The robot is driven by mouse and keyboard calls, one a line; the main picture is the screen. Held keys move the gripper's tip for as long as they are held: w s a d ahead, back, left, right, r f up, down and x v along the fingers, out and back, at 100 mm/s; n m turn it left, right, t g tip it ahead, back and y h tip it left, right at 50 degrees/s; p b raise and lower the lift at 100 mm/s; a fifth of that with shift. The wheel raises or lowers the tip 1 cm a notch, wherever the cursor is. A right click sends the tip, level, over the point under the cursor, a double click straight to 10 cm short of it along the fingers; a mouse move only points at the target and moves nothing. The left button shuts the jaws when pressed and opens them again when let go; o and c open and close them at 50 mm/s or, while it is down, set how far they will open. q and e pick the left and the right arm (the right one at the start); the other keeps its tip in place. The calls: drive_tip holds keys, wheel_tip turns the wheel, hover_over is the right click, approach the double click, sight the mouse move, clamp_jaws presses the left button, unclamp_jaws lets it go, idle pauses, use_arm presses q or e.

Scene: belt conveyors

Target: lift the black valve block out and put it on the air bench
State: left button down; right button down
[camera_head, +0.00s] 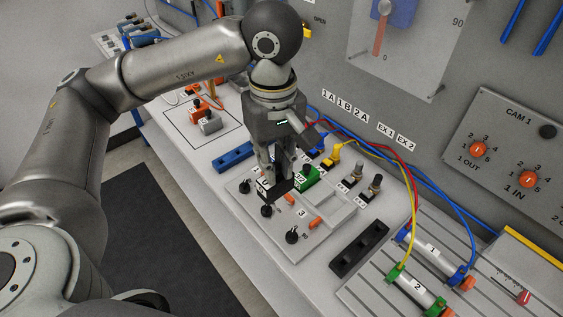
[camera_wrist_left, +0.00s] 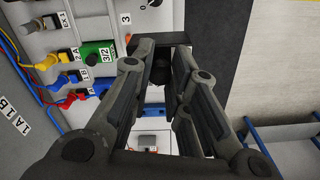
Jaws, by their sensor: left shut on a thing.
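My left gripper (camera_head: 276,180) points down over the grey valve panel (camera_head: 293,249). It is shut on a dark block, which I take to be the black valve block (camera_head: 280,190). In the left wrist view the block (camera_wrist_left: 158,72) shows between the fingertips of the gripper (camera_wrist_left: 160,62). The fingers hide much of it, and I cannot tell whether it is clear of the panel. A green block (camera_head: 306,179) marked 3/2 sits just right of the fingers; it also shows in the left wrist view (camera_wrist_left: 97,54). The white air bench (camera_head: 225,187) lies under the panel. My right gripper is not in view.
Yellow (camera_head: 334,150) and blue fittings with hoses stand behind the gripper. Black knobs (camera_head: 292,236) stand up from the panel. A blue bar (camera_head: 232,157) lies to the left, a black slotted bar (camera_head: 359,248) to the right. Cylinders (camera_head: 430,246) with hoses lie farther right.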

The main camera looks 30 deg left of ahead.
use_arm(q)
drive_tip(key=shift+r+p, duration=0.7)
drive_tip(key=shift+r, duration=1)
